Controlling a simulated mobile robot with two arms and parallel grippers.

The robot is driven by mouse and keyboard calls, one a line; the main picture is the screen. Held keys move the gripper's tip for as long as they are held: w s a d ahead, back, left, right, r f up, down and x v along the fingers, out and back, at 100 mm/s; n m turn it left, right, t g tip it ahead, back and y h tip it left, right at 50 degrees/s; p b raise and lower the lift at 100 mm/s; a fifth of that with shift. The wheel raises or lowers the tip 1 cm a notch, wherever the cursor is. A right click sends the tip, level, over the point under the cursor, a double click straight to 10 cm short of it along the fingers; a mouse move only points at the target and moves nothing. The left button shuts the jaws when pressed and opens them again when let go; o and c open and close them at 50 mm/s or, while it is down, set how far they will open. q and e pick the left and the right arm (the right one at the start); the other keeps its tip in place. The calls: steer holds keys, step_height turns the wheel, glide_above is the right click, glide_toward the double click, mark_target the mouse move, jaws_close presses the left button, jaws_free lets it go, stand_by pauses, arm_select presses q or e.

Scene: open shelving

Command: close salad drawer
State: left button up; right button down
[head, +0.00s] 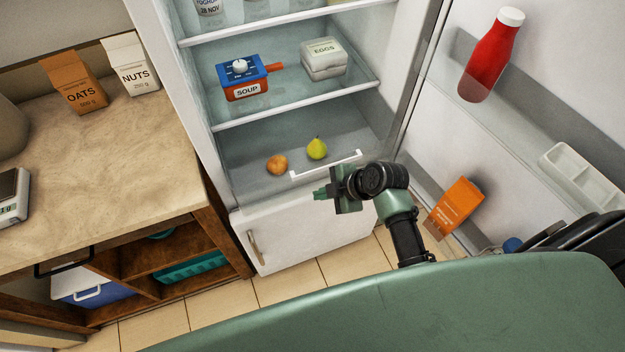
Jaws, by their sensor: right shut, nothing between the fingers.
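The salad drawer (258,192) is the clear bin at the bottom of the open fridge, with a white bar handle (325,165) along its front. A yellow-green pear (317,148) and a round orange-brown fruit or vegetable (277,165) show inside it. How far the drawer stands out is hard to tell from this angle. My right gripper (321,195) is shut and empty, in front of the drawer and just below the handle in the picture, pointing left. Whether it touches the drawer front cannot be told. My left gripper is not in view.
The fridge door stands open at right, holding a red bottle (491,55), an orange carton (454,207) and a white egg tray (583,178).

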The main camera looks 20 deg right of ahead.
mark_target(303, 185)
steer(key=shift+w+a+f+p, duration=0.1)
steer(key=shift+w+f+p, duration=0.15)
steer(key=shift+w, duration=0.55)
steer(key=shift+w+a+f+p, duration=0.15)
steer(key=shift+w+f+p, duration=0.1)
steer(key=shift+w, duration=0.6)
steer(key=shift+w+a+f+p, duration=0.1)
steer(key=shift+w+f+p, duration=0.15)
steer(key=shift+w, duration=0.55)
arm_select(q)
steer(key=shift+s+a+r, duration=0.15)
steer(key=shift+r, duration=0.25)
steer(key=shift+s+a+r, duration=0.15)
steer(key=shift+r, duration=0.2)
